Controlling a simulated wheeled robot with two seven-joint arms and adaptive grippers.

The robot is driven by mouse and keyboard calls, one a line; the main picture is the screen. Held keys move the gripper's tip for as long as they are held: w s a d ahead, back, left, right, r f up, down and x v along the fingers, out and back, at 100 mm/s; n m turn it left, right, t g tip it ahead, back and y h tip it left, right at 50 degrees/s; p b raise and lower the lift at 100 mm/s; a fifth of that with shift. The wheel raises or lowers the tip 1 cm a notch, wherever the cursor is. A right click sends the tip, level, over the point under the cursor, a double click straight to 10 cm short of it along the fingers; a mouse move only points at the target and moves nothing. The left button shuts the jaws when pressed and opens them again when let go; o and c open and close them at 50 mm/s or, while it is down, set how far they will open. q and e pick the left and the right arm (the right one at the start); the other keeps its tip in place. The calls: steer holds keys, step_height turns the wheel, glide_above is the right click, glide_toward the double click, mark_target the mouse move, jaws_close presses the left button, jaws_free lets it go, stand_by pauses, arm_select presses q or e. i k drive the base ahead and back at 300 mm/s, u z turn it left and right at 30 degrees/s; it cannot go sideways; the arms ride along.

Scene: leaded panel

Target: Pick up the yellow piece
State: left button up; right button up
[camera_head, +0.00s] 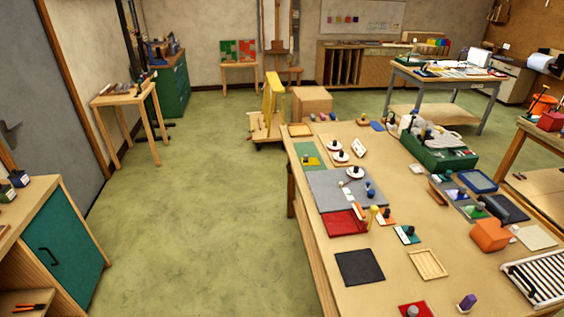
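A small yellow piece (311,161) with a dark top lies on the green mat (304,148) at the far left end of the large workbench (440,275). It is small in the picture, so its exact shape is hard to tell. A second yellow thing, a small upright post (373,214), stands nearer, beside the red mat (340,228). I cannot tell from the picture which of the two is the named piece. Neither of my grippers shows in the head view.
A grey board (325,188) with white discs, a black mat (360,268), a wooden frame (428,264) and an orange block (490,234) crowd the bench. A yellow-handled trolley (268,128) stands behind it. The green floor (200,200) left of the bench is clear.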

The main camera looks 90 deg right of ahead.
mark_target(306, 161)
steer(key=i, duration=0.4)
steer(key=z, duration=2.8)
steer(key=i, duration=3)
steer(key=z, duration=2.5)
steer(key=i, duration=0.4)
steer(key=u, duration=0.35)
